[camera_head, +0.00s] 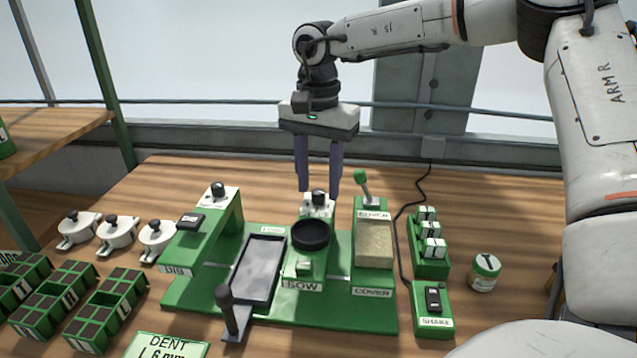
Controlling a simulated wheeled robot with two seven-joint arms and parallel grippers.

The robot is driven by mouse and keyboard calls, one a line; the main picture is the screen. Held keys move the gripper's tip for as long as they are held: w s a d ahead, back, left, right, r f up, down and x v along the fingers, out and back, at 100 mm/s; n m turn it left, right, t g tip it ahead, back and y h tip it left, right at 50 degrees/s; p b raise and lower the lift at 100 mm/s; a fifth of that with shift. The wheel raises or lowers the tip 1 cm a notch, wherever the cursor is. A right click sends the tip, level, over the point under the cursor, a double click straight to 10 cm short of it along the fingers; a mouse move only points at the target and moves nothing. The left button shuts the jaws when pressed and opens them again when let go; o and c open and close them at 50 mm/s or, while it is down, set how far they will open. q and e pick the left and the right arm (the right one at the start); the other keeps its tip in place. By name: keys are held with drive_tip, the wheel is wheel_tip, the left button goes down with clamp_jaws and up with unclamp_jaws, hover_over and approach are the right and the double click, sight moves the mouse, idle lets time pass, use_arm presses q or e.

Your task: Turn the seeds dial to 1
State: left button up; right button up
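The green seeder (330,318) stands on the wooden table, with parts marked DIB, SOW and COVER. A black dial knob (319,197) on a white plate sits at the back of the SOW part, behind the round black cup (311,235). I take it to be the seeds dial; its setting is too small to read. My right gripper (319,191) points straight down over this knob. Its two dark fingers are apart, with the tips near the knob's left and right sides; I cannot tell whether they touch it. My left gripper is out of view.
Another black knob (218,188) tops the DIB part at left. A green-tipped lever (361,177) stands close to the right of my gripper. A black-handled lever (226,298) stands in front. Seed trays (110,306) lie at left, a jar (485,273) at right.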

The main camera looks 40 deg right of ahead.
sight(319, 191)
wheel_tip(319, 191, up, 10)
drive_tip(key=shift+f, duration=0.25)
idle(0.6)
